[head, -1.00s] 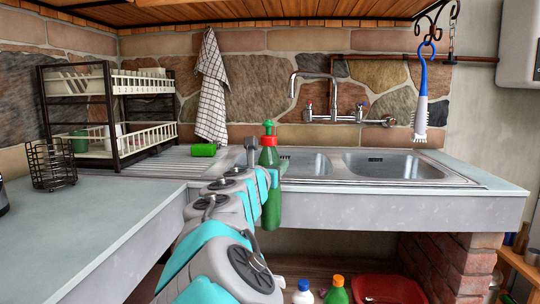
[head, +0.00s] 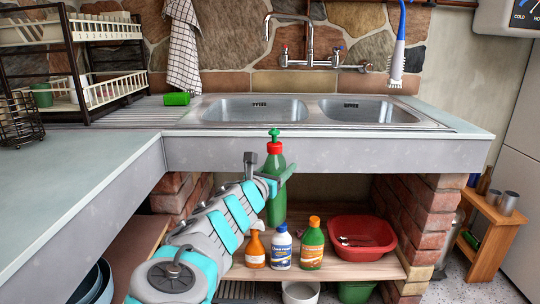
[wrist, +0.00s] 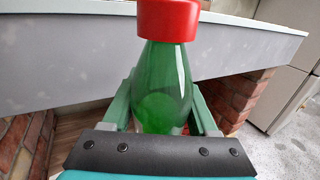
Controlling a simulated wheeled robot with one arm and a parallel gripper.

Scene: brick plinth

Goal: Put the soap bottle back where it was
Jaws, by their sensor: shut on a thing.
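The soap bottle (head: 276,205) is green with a red collar and a green pump top. It is upright in my gripper (head: 284,178), in front of the counter's front edge and above the lower shelf in the head view. In the wrist view the bottle (wrist: 163,85) stands between the two green fingers (wrist: 165,110), with its red collar at the top. My gripper is shut on it. The bottle's lower end overlaps the shelf in the picture; I cannot tell whether it touches.
On the wooden shelf (head: 345,270) stand an orange spray bottle (head: 255,250), a white bottle (head: 282,250), a green bottle with an orange cap (head: 312,247) and a red basin (head: 360,237). Brick pillars (head: 420,215) flank the shelf. The counter edge (head: 340,153) overhangs it. The double sink (head: 255,108) is above.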

